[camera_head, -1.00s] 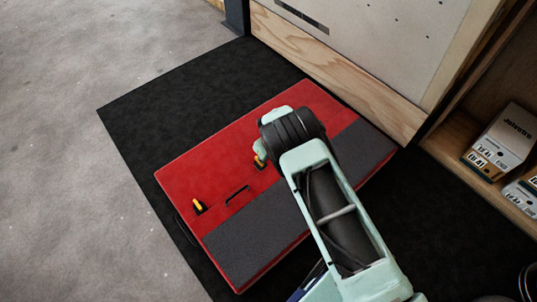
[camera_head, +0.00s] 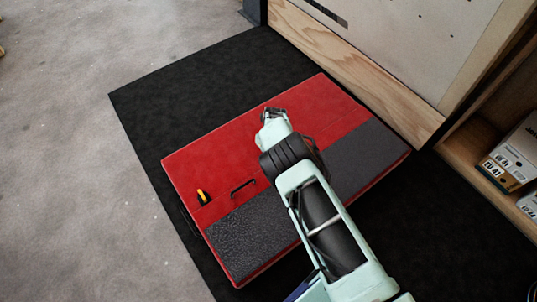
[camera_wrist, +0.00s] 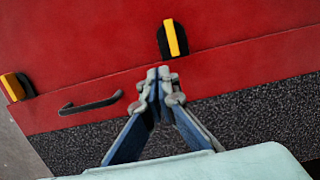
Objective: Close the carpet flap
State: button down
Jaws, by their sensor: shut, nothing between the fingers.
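A dark grey carpet panel (camera_head: 250,238) lies along the near side of the red pad (camera_head: 215,155). It also shows as a speckled strip in the wrist view (camera_wrist: 265,108). I cannot tell where the flap's free edge is. A red strip beside the carpet bears a black handle (camera_head: 243,187), also seen in the wrist view (camera_wrist: 91,102). My gripper (camera_wrist: 159,73) is shut and empty. In the wrist view its tips are over the red strip, right of the handle and just below a yellow-and-black buckle (camera_wrist: 174,38). I cannot tell whether they touch. My arm hides part of the pad in the head view.
Another yellow buckle (camera_head: 203,197) sits at the pad's left. The pad rests on a black mat (camera_head: 150,100). A wooden wall base (camera_head: 350,65) runs behind it, and a shelf with boxes (camera_head: 515,155) stands at the right. Grey floor at the left is clear.

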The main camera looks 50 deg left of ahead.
dwell(0.3)
notch_tip(320, 180, up, 12)
jog(key=d, duration=0.1)
jog(key=shift+d, duration=0.3)
dwell(0.4)
jog(key=shift+s, duration=0.1)
